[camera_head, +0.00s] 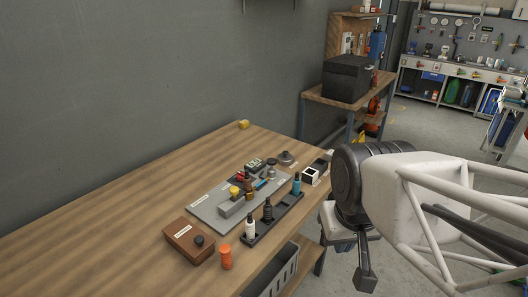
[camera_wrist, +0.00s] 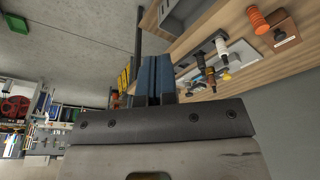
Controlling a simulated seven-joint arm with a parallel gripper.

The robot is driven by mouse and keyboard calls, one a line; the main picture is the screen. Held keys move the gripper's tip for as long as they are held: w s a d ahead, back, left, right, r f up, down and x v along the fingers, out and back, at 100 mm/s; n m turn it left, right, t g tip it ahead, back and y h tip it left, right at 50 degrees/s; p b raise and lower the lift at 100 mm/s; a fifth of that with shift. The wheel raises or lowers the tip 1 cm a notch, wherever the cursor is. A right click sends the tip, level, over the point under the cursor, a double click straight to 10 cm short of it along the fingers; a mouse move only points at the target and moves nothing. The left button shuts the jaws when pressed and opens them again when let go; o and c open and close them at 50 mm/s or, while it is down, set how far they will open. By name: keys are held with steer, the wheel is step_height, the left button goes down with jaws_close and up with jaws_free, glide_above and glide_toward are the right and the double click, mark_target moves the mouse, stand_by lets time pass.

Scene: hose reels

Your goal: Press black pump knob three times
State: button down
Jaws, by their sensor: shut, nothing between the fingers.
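A brown wooden box (camera_head: 190,243) with a round black knob (camera_head: 199,241) on top sits at the table's near edge, left of the tray. I take this knob for the pump knob; the box label is too small to read. The box also shows at the top right of the wrist view (camera_wrist: 287,38). My gripper (camera_wrist: 153,60) is shut and empty, its blue-grey fingers side by side. It hangs off the table's right side, well apart from the knob; it also shows in the head view (camera_head: 366,278).
A grey bin (camera_head: 275,279) is at the front edge. The table's left side is clear.

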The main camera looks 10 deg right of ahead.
steer(key=shift+w, duration=0.1)
steer(key=m+t+y, duration=0.3)
steer(key=m+t, duration=0.2)
steer(key=t, duration=0.1)
glide_above(273, 159)
step_height(273, 159, down, 4)
steer(key=shift+r, duration=0.25)
steer(key=shift+f, duration=0.15)
steer(key=shift+f, duration=4.2)
